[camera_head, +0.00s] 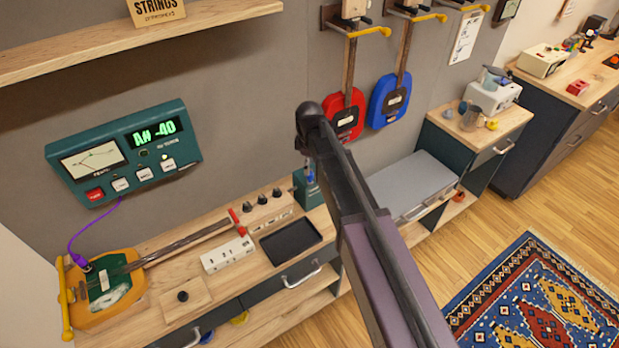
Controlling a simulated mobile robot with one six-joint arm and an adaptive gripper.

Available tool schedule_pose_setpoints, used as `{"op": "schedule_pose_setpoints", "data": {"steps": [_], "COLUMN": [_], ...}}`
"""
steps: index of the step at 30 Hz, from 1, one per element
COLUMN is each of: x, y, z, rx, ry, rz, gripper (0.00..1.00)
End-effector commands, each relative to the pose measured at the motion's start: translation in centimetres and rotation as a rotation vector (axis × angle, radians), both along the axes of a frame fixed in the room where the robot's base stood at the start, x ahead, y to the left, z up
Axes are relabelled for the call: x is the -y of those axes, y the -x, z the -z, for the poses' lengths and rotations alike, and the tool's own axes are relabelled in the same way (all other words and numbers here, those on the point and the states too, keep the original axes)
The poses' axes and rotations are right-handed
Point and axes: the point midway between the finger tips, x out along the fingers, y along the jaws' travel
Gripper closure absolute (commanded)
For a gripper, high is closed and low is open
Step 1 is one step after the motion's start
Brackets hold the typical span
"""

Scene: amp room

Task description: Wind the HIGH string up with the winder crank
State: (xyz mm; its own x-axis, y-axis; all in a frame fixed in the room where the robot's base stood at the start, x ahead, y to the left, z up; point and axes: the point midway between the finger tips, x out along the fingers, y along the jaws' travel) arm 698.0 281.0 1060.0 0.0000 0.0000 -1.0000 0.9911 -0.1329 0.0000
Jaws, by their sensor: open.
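A stringed instrument with an orange-yellow body (140,300) lies on the wooden bench, its dark neck (185,243) pointing right. A small red piece (237,222) is at the neck's far end; I cannot tell whether it is the winder crank. Single strings are too fine to make out, so I cannot pick out the HIGH string. A teal tuner (125,152) on the wall shows green characters that look like "A# -40". A purple cable (87,232) runs from it to the instrument. My arm crosses the middle of the view; my gripper is not visible.
A white numbered block (228,254), black tray (290,243), several dark knobs and a wooden block with a black knob (183,296) are on the bench. A red (346,113) and a blue instrument (390,99) hang on the wall. Floor shows around the patterned rug (540,310).

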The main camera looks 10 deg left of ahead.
Motion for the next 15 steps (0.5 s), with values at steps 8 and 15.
{"op": "schedule_pose_setpoints", "data": {"steps": [8, 15], "x": [0.0, 0.0], "y": [0.0, 0.0], "z": [2.5, 3.6], "rx": [0.000, 0.000], "ry": [0.000, 0.000], "rz": [0.000, 0.000], "gripper": [0.32, 0.32]}}
